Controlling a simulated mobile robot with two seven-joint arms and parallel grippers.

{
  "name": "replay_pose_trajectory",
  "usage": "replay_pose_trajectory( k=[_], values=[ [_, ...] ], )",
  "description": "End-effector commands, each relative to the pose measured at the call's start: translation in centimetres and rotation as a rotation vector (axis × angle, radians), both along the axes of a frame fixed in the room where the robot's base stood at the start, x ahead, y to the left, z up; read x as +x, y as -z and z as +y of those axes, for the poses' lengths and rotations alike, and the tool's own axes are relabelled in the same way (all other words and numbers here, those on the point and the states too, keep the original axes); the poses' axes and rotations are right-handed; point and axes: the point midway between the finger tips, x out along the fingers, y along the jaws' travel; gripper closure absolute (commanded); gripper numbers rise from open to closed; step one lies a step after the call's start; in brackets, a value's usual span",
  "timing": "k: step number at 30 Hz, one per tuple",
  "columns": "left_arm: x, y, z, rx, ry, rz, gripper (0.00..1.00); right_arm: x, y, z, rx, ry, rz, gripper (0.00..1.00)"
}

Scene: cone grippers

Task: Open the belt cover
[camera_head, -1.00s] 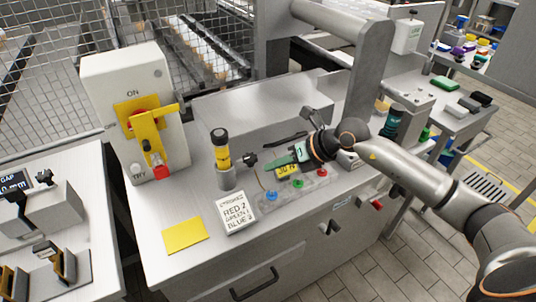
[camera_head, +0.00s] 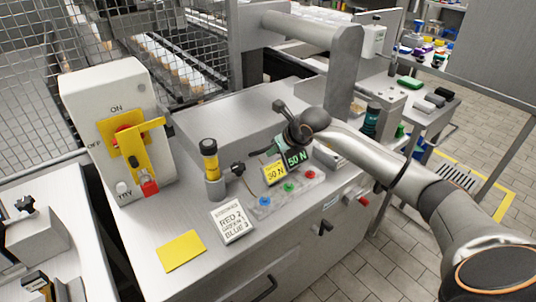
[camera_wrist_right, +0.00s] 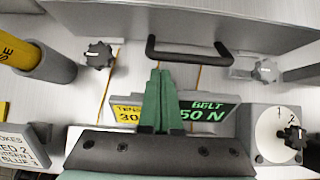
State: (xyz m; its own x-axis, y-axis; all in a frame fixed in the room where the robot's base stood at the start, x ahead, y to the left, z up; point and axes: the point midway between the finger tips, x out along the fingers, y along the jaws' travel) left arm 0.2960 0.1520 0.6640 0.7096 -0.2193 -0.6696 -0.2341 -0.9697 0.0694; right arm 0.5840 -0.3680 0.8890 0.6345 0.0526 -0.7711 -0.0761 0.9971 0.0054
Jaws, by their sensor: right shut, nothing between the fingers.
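The belt cover (camera_head: 232,112) is a grey metal housing behind the control panel in the head view. My right gripper (camera_head: 262,151) has green fingers, which are shut and empty. In the wrist view its fingertips (camera_wrist_right: 160,74) point toward the handle's left end, just short of it in the picture; I cannot tell whether they touch. A black knob (camera_wrist_right: 98,55) and another black knob (camera_wrist_right: 265,70) flank the handle. My left gripper is not in view.
A yellow-and-black post (camera_head: 210,160) stands left of the gripper, and a switch box (camera_head: 118,125) farther left. A yellow tension sign (camera_head: 275,173) and green belt sign (camera_head: 297,158) sit close below the fingers. The front-left worktop is clear around a yellow card (camera_head: 181,251).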

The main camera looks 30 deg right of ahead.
Motion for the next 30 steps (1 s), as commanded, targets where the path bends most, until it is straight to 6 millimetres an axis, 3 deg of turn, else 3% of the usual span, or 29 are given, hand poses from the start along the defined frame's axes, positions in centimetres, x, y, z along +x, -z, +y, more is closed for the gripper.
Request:
replay_pose_trajectory(
  k=[6, 13, 23, 30],
  values=[
    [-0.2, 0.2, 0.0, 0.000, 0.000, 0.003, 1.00, 1.8, 2.1, 0.2, 0.001, 0.000, -0.001, 1.00],
    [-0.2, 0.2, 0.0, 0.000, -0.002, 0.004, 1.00, 2.4, 2.9, 0.2, -0.001, -0.001, -0.001, 1.00],
    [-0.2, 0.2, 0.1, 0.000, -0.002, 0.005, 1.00, 2.4, 2.7, 0.2, -0.001, -0.001, 0.001, 1.00],
    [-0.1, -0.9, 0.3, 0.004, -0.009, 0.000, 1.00, 2.5, 0.9, 0.2, -0.004, -0.002, 0.041, 1.00]
  ],
)
